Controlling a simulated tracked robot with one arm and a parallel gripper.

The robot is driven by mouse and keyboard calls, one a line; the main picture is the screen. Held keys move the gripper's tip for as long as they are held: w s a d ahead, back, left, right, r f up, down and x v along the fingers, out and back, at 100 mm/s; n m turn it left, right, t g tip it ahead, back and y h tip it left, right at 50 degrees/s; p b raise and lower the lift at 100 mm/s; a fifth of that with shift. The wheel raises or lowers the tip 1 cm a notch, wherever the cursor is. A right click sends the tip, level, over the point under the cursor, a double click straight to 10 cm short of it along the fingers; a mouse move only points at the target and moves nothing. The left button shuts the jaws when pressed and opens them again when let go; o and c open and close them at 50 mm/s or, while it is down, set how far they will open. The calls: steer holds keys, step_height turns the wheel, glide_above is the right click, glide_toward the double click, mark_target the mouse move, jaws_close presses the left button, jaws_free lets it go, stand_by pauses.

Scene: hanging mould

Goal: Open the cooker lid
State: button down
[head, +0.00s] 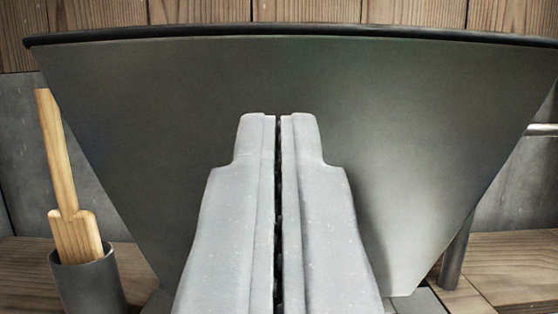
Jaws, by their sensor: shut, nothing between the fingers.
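A large dark grey metal panel (430,130), which appears to be the cooker lid, fills the middle of the head view. It is wide at the top, narrows towards the bottom and has a dark rim (180,32) along its top edge. I cannot tell from this view how far it is open. My gripper (279,118) is in front of the panel's middle, pointing up in the picture. Its two grey fingers are shut with nothing between them. They hide the lower centre of the panel. I cannot tell whether the fingertips touch it.
A grey cup (90,285) holding a wooden spatula (65,190) stands close to the panel's left side. A wooden plank wall (310,10) shows above the rim. On the right are a dark post (456,250), a light metal bar (543,130) and a wooden surface (520,270).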

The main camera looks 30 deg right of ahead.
mark_target(279, 49)
steer(key=b+x, duration=0.1)
steer(key=x, duration=0.7)
steer(key=shift+w+r, duration=0.1)
steer(key=shift+w+d+r+p, duration=0.25)
steer(key=shift+p, duration=0.05)
steer(key=w+d+p, duration=0.1)
steer(key=p, duration=0.1)
steer(key=w+d+r+g+p, duration=0.1)
steer(key=p, duration=0.1)
steer(key=w+d+r+g+y+p, duration=0.1)
steer(key=w, duration=0.1)
steer(key=shift+w+r+p, duration=0.15)
steer(key=shift+r+p, duration=0.1)
steer(key=shift+p, duration=0.15)
steer(key=w+p, duration=0.1)
steer(key=p, duration=0.1)
steer(key=w+d+r+p, duration=0.1)
steer(key=shift+w+d+g+y+p, duration=0.2)
steer(key=shift+d+g+y+p, duration=0.1)
steer(key=shift+g+y+p, duration=0.1)
steer(key=shift+p+x, duration=0.95)
steer(key=shift+p, duration=0.1)
steer(key=shift+f, duration=0.25)
